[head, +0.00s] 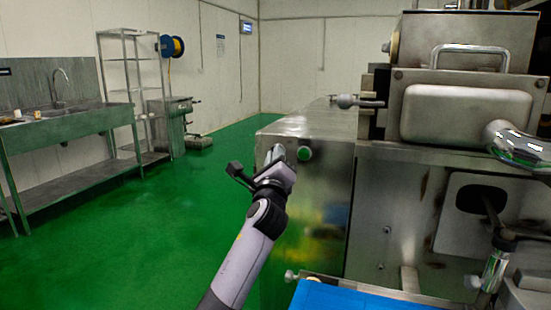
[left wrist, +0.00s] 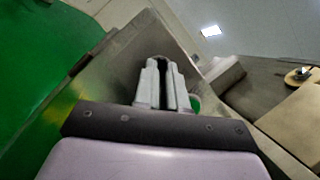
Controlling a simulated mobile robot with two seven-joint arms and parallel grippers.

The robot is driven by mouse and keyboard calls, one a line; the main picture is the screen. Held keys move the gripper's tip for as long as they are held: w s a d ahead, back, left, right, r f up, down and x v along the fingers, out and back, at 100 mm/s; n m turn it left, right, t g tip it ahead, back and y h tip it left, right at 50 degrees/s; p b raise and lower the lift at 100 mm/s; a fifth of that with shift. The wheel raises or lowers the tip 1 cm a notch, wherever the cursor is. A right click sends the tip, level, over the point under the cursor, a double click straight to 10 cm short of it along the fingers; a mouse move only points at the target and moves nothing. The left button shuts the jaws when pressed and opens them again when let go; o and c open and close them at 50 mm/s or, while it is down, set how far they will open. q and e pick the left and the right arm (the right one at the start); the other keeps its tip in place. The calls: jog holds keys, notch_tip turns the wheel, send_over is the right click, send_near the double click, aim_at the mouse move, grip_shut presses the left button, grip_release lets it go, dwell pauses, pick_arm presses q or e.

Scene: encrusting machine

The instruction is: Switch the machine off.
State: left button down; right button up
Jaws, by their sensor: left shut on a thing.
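The machine (head: 420,190) is a large steel unit filling the right of the head view. A green round button (head: 305,153) sits on the near end of its cabinet; in the left wrist view this green button (left wrist: 195,103) shows partly behind a finger. My left gripper (head: 274,156) is at this end panel, just left of the button. In the left wrist view my left gripper (left wrist: 163,75) has its two grey fingers close together, shut on a small dark switch knob that they mostly hide. The knob's angle cannot be told. My right gripper is not in view.
A blue belt (head: 350,297) lies at the bottom of the head view, right of my left arm. A steel sink table (head: 65,125) and a wire shelf (head: 130,80) stand far left. The green floor (head: 130,230) between is clear.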

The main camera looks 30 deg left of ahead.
pick_arm(q)
jog(key=shift+n, duration=0.3)
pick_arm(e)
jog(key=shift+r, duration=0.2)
pick_arm(q)
jog(key=shift+d+r+n+g+h+p, duration=0.15)
jog(key=shift+n+g+h+p, duration=0.55)
jog(key=shift+n+p, duration=1.9)
jog(key=shift+a+r+n+g+h+p, duration=0.15)
jog(key=shift+n+g+p, duration=1.1)
jog(key=shift+n+p, duration=1.35)
jog(key=shift+d+r+n+g+h+p, duration=0.1)
jog(key=shift+r+n+g+h+p, duration=0.55)
jog(key=shift+n+p, duration=1.95)
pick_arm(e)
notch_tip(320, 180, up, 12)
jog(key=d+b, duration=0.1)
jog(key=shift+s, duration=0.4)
pick_arm(q)
jog(key=shift+f+n+g, duration=0.4)
jog(key=shift+f+n, duration=0.05)
jog(key=shift+n, duration=0.35)
jog(key=c, duration=1.2)
grip_release()
